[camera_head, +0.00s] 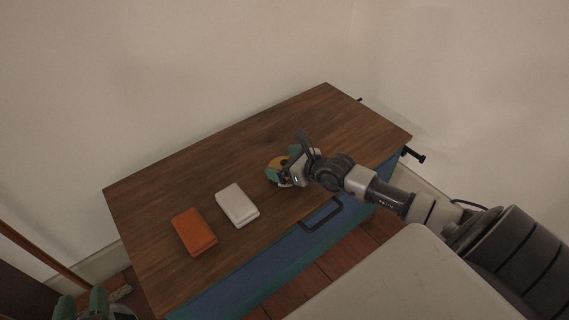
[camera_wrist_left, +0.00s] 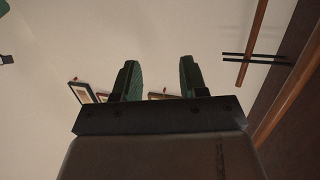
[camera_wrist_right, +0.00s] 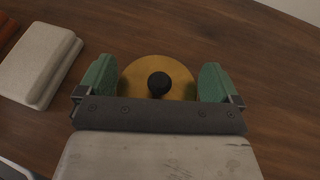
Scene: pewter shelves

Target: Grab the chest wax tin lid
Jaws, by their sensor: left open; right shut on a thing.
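The chest wax tin lid is a round golden disc with a black knob in its middle; it shows between the fingers in the right wrist view (camera_wrist_right: 158,64) and in part in the head view (camera_head: 284,161). My right gripper (camera_wrist_right: 158,82) is shut on the lid, with one green finger pad at each side of its rim. It is over the right half of the wooden chest top (camera_head: 335,118). Whether a tin sits under the lid is hidden. My left gripper (camera_wrist_left: 160,80) is open and empty, away from the chest, at the bottom left of the head view (camera_head: 95,303).
A white block (camera_head: 237,205) and an orange block (camera_head: 194,231) lie on the chest top, left of my right gripper. The blue chest front has a black handle (camera_head: 322,215). Walls stand behind and to the right. The back of the top is clear.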

